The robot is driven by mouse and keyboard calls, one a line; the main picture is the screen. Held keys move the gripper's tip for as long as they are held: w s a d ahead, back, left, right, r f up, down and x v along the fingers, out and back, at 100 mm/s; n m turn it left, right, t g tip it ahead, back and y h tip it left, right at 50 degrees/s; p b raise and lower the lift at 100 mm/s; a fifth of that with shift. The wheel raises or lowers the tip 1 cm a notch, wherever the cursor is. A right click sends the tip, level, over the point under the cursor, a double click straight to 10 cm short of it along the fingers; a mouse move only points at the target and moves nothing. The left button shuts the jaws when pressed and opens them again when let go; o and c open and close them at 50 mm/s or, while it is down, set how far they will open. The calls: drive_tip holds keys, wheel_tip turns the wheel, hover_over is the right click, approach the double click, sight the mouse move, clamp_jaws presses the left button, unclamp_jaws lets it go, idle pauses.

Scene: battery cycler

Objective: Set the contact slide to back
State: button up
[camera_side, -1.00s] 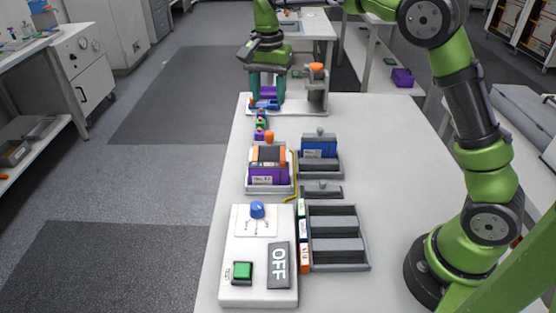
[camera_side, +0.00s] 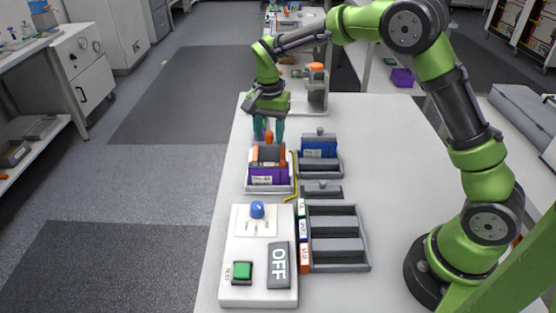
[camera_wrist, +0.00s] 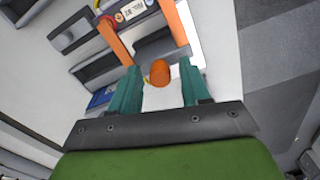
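The contact slide's orange knob (camera_side: 269,136) stands at the back of the grey cell holder (camera_side: 291,184). Orange side arms (camera_side: 283,154) reach forward from it along a purple cell (camera_side: 268,176) seated in the holder. My gripper (camera_side: 269,136) points down at the back of this holder. In the wrist view my gripper (camera_wrist: 160,85) is open, with one teal finger on each side of the knob (camera_wrist: 160,73). Gaps show between the knob and both fingers. The fingers partly hide the slide's back end in the side view.
A second holder with a blue cell (camera_side: 319,147) stands close on the right. In front are the white control box (camera_side: 232,292) with blue dial and OFF plate, and a grey rack (camera_side: 338,244). The table's right side is clear.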

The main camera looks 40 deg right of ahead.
clamp_jaws()
drive_tip(key=shift+w+d+r, duration=0.1)
drive_tip(key=shift+w+d, duration=1.9)
drive_tip(key=shift+d, duration=0.05)
drive_tip(key=shift+o, duration=0.7)
unclamp_jaws()
drive_tip(key=shift+a, duration=0.1)
wheel_tip(320, 180, up, 17)
